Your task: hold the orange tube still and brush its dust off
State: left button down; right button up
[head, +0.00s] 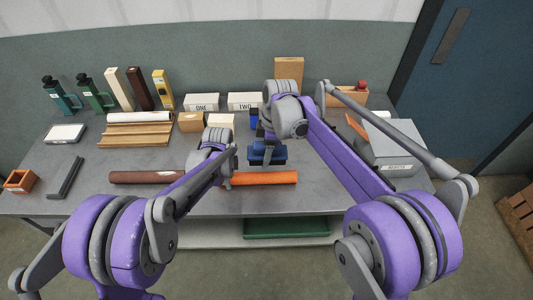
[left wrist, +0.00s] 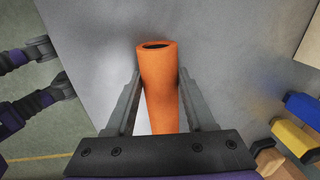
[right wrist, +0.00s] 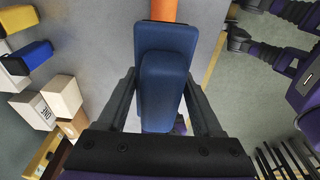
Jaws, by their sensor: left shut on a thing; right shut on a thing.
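The orange tube (head: 265,178) lies level near the table's front edge. My left gripper (head: 224,178) is shut on it; in the left wrist view the tube (left wrist: 160,85) stands between the two fingers, its open end showing. My right gripper (head: 267,143) is shut on a dark blue brush-like block (head: 267,154), just behind the tube. In the right wrist view the blue block (right wrist: 163,85) fills the space between the fingers, with the tube (right wrist: 163,10) beyond it. I cannot tell whether block and tube touch. I see no clear dust on the visible orange.
A brown tube-like length (head: 145,177) lies in line to the left; my left arm hides any join. White-labelled boxes (head: 201,102) and wooden strips (head: 136,132) stand behind. A grey box (head: 392,150) is at right. The table's front left is partly clear.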

pick_arm(q)
jog(key=shift+c, duration=0.9)
grip_release()
jog(key=shift+r, duration=0.1)
notch_tip(320, 180, up, 12)
jog(key=s, duration=0.1)
jog(key=shift+s, duration=0.3)
